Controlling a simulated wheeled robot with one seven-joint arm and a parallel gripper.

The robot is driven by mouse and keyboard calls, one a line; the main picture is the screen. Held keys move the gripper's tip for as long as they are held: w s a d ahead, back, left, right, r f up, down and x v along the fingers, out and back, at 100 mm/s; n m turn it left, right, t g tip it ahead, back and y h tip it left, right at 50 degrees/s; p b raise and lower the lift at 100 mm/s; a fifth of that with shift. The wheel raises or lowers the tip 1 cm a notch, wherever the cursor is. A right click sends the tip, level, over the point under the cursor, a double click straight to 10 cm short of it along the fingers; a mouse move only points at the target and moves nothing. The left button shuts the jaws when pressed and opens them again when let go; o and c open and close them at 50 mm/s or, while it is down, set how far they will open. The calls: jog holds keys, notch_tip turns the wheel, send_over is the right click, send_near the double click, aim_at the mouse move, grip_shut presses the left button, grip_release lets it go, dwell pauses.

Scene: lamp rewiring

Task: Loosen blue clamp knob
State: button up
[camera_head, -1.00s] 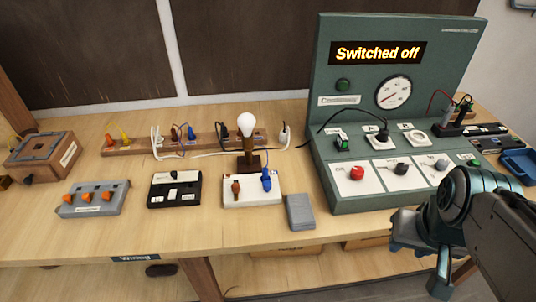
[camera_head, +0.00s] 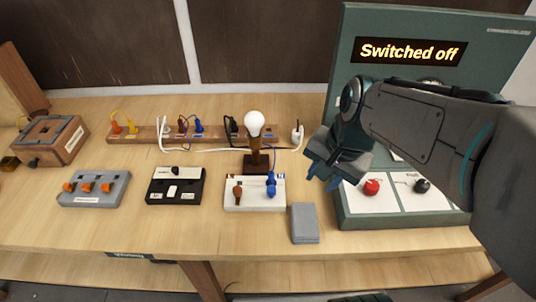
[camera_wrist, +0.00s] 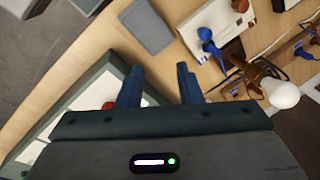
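The blue clamp knob (camera_head: 271,181) stands upright at the right end of a white terminal block (camera_head: 240,207). It also shows in the wrist view (camera_wrist: 207,40), beyond my fingertips. A brown knob (camera_head: 238,191) stands at the block's left end. My gripper (camera_head: 322,172) is to the right of the blue knob and apart from it. In the wrist view its two fingers (camera_wrist: 158,78) are spread, with nothing between them.
A lamp with a white bulb (camera_head: 254,123) stands just behind the block, with cables around it. A grey flat box (camera_head: 304,223) lies to the block's right. The green test panel (camera_head: 345,40) reads "Switched off". The front of the table is clear.

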aim_at(272, 188)
jog(key=w+a+f+m+g+y, duration=0.1)
jog(key=w+a+m+g+y, duration=0.2)
jog(key=w+m, duration=0.75)
jog(key=shift+m+t, duration=0.55)
jog(key=shift+t, duration=0.15)
jog(key=x, duration=0.4)
jog(key=s+x, duration=0.1)
jog(key=x, duration=0.4)
jog(key=s+x, duration=0.1)
jog(key=x, duration=0.4)
jog(key=shift+a, duration=0.25)
grip_shut()
